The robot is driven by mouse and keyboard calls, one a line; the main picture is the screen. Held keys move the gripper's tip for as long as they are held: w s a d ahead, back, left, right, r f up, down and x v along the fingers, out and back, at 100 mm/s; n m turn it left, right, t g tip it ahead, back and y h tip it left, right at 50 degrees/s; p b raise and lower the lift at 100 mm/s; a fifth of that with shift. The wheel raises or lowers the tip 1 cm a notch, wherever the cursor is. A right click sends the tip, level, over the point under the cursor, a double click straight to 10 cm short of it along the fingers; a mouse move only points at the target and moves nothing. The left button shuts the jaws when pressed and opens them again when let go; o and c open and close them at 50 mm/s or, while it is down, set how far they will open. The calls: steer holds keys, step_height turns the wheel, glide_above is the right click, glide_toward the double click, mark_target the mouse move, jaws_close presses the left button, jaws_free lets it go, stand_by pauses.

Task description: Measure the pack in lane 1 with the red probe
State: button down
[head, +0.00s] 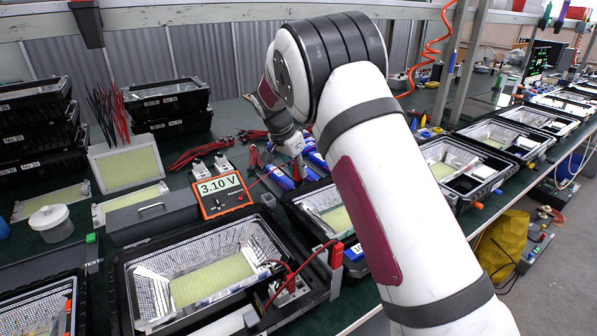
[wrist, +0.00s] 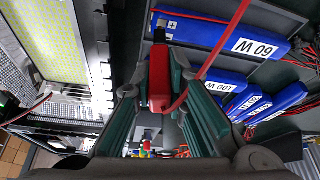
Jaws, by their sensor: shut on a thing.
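My gripper (wrist: 160,85) is shut on the red probe (wrist: 158,75), which lies between its green-padded fingers. In the head view, blue packs (head: 280,178) lie below my wrist, and my arm hides the fingertips. The orange meter (head: 220,195) reads 3.10 V. No lane number is readable.
An open floodlight housing (head: 130,285) with a yellow LED panel stands in front of the meter. More housings (head: 455,165) line the bench to the right. Black housings (head: 38,130) are stacked at the left. Red wires (head: 200,152) lie behind the meter.

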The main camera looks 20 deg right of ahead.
steer(key=shift+r+p, duration=0.95)
steer(key=shift+r, duration=1.95)
